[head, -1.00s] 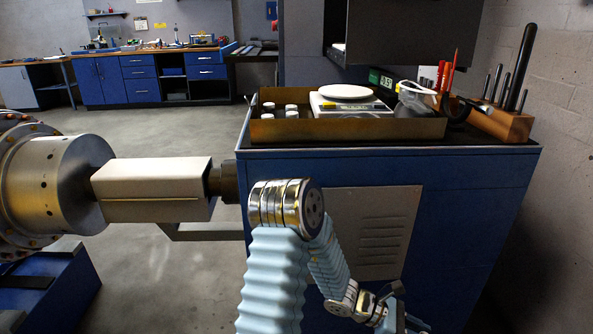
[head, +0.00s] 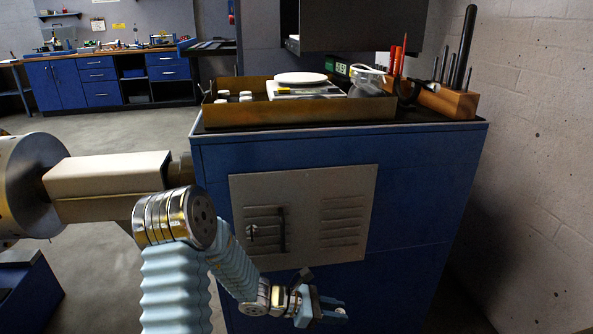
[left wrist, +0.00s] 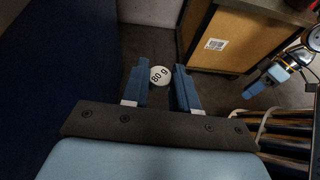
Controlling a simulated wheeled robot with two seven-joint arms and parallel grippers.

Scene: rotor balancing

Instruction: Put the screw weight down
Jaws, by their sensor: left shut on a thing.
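The screw weight (left wrist: 160,76) is a small disc with a white face marked "80 g" in the left wrist view. It sits between the fingertips of my left gripper (left wrist: 160,88), which is shut on it. In the head view my left gripper (head: 325,306) is low in front of the blue cabinet, well below its top, with the white weight (head: 341,313) at its tips. In the left wrist view, what looks like my right gripper (left wrist: 264,80) shows at the right; its jaws are unclear.
The blue cabinet (head: 300,150) carries a brown tray (head: 300,112) with several white-topped weights (head: 246,96) and a white scale (head: 301,79). Goggles (head: 367,80) and a wooden tool block (head: 447,101) stand right. A rotor machine (head: 108,175) is left. Open floor (head: 140,122) lies behind.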

